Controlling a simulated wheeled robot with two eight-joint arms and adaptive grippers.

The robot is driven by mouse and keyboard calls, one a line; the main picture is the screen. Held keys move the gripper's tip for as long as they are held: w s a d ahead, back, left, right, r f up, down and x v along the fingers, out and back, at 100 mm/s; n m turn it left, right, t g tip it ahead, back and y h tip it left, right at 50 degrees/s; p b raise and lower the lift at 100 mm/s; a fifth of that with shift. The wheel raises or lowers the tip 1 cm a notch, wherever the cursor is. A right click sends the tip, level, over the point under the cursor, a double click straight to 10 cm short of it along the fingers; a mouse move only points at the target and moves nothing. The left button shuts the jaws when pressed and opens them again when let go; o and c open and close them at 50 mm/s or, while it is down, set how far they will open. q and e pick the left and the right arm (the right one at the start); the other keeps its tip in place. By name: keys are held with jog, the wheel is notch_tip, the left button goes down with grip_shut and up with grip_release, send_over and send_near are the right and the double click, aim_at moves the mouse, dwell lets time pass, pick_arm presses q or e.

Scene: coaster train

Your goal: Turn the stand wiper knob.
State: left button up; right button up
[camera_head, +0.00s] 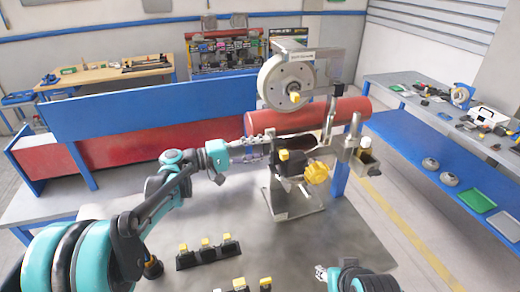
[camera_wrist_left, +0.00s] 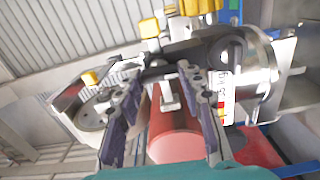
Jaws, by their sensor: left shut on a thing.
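The stand (camera_head: 292,200) stands on the grey table, with a dark mechanism carrying a lobed yellow knob (camera_head: 316,172) and a smaller yellow-capped knob (camera_head: 284,155). I cannot tell which is the wiper knob. My left gripper (camera_head: 282,144) reaches in from the left at the stand's upper part. In the left wrist view its fingers (camera_wrist_left: 162,76) are close about a dark part of the stand, just below the small yellow knob (camera_wrist_left: 150,28); the exact contact is hard to see. The lobed knob (camera_wrist_left: 200,7) is at the top edge. My right gripper (camera_head: 321,272) is low in the head view, away from the stand.
A red roller (camera_head: 345,110) and a pale wheel (camera_head: 286,82) are behind the stand. Several black blocks with yellow tops (camera_head: 207,250) sit on the front of the table (camera_head: 350,235). A blue bench (camera_head: 430,155) is at the right. The table right of the stand is clear.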

pick_arm(q)
jog(key=shift+n, duration=0.4)
jog(key=o, duration=1.2)
jog(key=shift+w, duration=0.1)
jog(key=shift+c, duration=0.2)
jog(key=v, duration=1.2)
